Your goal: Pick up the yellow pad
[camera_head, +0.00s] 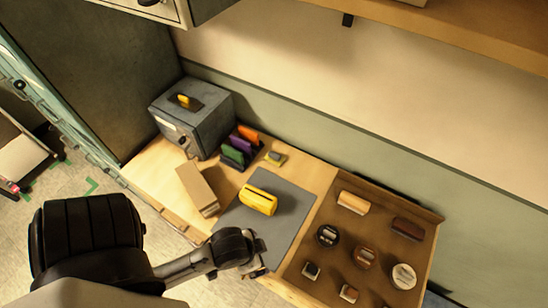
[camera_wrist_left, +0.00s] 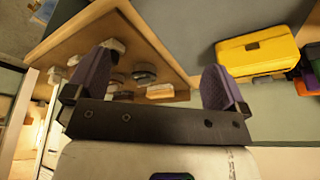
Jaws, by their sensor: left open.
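A yellow block-like thing (camera_head: 258,200) with a dark line along it lies on a grey mat (camera_head: 290,193) on the wooden table. It is the largest yellow thing here and seems to be the yellow pad. It also shows at the upper right of the left wrist view (camera_wrist_left: 258,52). My left gripper (camera_head: 254,264) is near the mat's front edge, in front of the yellow thing and apart from it. In the left wrist view its two purple fingers (camera_wrist_left: 158,88) stand wide apart, with nothing held between them. My right gripper is not in view.
A brown tray (camera_head: 325,207) with several brushes and round pieces lies to the right. A tan box (camera_head: 198,189) is left of the mat. A grey box (camera_head: 205,117), coloured upright pieces (camera_head: 237,150) and a small yellow-grey block (camera_head: 275,158) stand behind. A shelf (camera_head: 450,35) overhangs the back.

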